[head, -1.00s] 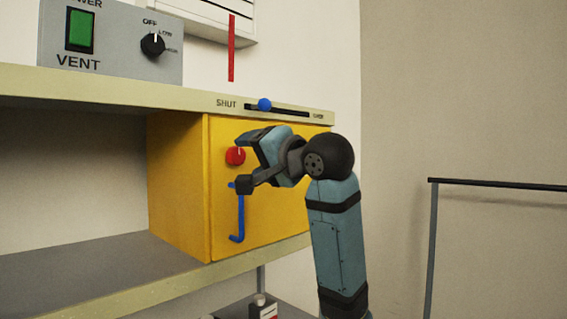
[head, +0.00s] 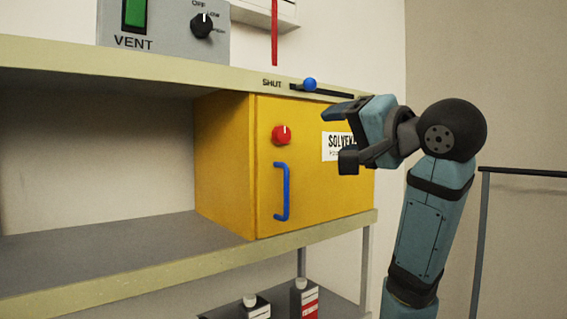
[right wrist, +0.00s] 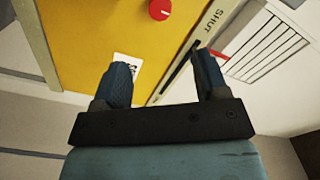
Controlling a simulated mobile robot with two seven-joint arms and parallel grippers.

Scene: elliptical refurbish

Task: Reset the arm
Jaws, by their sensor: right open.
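My right gripper (head: 343,136) is open and empty, in front of the right part of the yellow cabinet (head: 228,170). It covers part of the white label (head: 334,146) on the cabinet door. In the right wrist view, the open fingers of my right gripper (right wrist: 160,82) point at the cabinet (right wrist: 100,30) and the shelf edge, with nothing between them. The cabinet's blue handle (head: 286,190) and red knob (head: 281,134) are to the left of the gripper, clear of it. The red knob also shows in the right wrist view (right wrist: 160,9). My left gripper is not in view.
The cabinet stands on a shelf (head: 110,250) under an upper shelf with a blue slider (head: 310,84) near SHUT. A grey VENT box (head: 170,50) sits above. Bottles (head: 304,298) stand below. A dark rail (head: 525,171) is at the right.

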